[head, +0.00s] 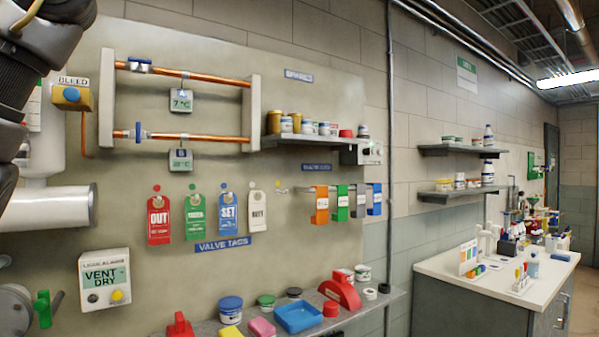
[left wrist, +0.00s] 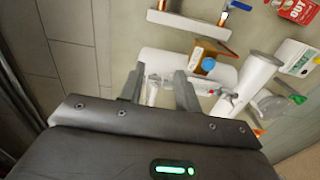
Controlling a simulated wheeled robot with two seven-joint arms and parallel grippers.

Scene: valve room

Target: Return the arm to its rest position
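My left arm (head: 38,58) is raised at the upper left of the head view, in front of the wall panel. Its gripper is outside that view. In the left wrist view my left gripper (left wrist: 159,84) has its two fingers apart, with nothing seen held between them. A white fitting (left wrist: 153,92) shows behind the gap; I cannot tell how far away it is. The orange bleed box with a blue button (left wrist: 208,64) is just beyond and right of the fingers; it also shows in the head view (head: 72,96). My right gripper is not in view.
A white pipe (head: 60,208) sticks out below my left arm, above the vent dry box (head: 105,282). Copper pipes (head: 190,137) with blue handles and hanging valve tags (head: 195,213) are on the panel. A cluttered shelf (head: 215,322) runs below. The wrist view's left side shows bare wall.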

